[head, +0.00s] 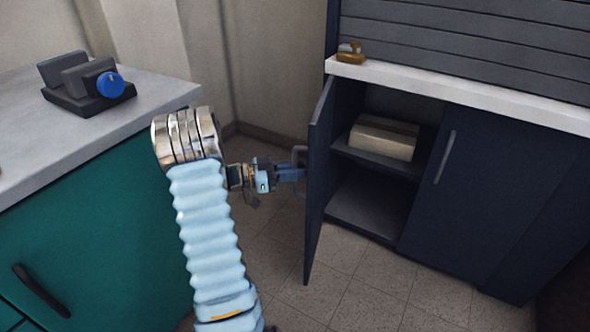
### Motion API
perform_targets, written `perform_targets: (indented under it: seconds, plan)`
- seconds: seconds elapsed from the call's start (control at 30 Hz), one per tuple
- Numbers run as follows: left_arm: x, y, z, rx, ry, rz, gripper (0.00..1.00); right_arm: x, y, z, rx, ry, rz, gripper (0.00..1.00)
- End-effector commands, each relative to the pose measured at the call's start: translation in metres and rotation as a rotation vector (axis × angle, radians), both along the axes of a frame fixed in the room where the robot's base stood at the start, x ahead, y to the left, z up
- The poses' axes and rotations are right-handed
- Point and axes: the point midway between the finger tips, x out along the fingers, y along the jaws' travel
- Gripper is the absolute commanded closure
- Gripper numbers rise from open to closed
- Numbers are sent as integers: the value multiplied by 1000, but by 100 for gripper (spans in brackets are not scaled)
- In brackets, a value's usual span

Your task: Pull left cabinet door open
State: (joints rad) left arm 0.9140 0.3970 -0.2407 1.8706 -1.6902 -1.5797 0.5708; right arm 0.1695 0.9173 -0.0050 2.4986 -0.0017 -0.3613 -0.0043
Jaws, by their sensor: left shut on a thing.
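The left cabinet door (318,170) is dark blue and stands swung well out from the cabinet, seen nearly edge-on. My left gripper (296,174) is at the outer face of this door, shut on its handle (300,154), which is partly hidden by the fingers. The right cabinet door (455,195) is closed and has a grey vertical handle (445,157). The open side shows a shelf (350,150) with a pale box (384,138) on it. My right gripper is not in view.
A white countertop (460,95) tops the cabinet, with a small brass object (350,52) at its left end. To the left is a teal cabinet (90,225) with a grey top carrying a dark device with a blue knob (110,85). Tiled floor (350,285) is clear before the cabinet.

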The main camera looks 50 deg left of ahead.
Motion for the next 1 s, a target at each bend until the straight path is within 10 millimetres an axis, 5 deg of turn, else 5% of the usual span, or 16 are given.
perform_targets:
  seconds: [0.43,0.47,0.53,0.83,1.0]
  plan:
    - [0,1,0,1,0,1,100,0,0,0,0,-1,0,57]
    - [0,1,0,1,0,1,76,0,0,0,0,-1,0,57]
    - [0,1,0,1,0,1,65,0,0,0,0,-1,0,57]
    - [1,0,1,1,-1,1,65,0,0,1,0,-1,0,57]
    - [1,1,21,4,-3,1,65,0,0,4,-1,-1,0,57]
